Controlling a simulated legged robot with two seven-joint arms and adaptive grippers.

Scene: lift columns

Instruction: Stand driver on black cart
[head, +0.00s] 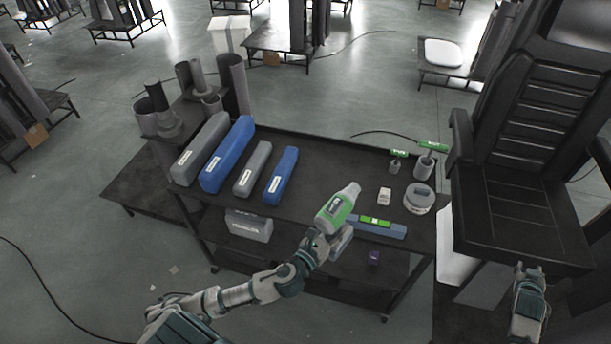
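The driver (336,208), green and white with a grey base, is over the front edge of the black cart (320,160), its nose pointing up and right. My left gripper (322,240) is at the driver's handle and looks shut on it; the driver hides part of the fingers. The driver looks tilted, and I cannot tell whether its base touches the cart. My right gripper (530,272) is at the lower right, in front of the black chair-like fixture, with its fingertips apart and nothing between them.
Grey and blue cases (228,152) lie on the cart's left half. A blue level (377,227) lies by the front edge, right of the driver. The cart top's middle is clear.

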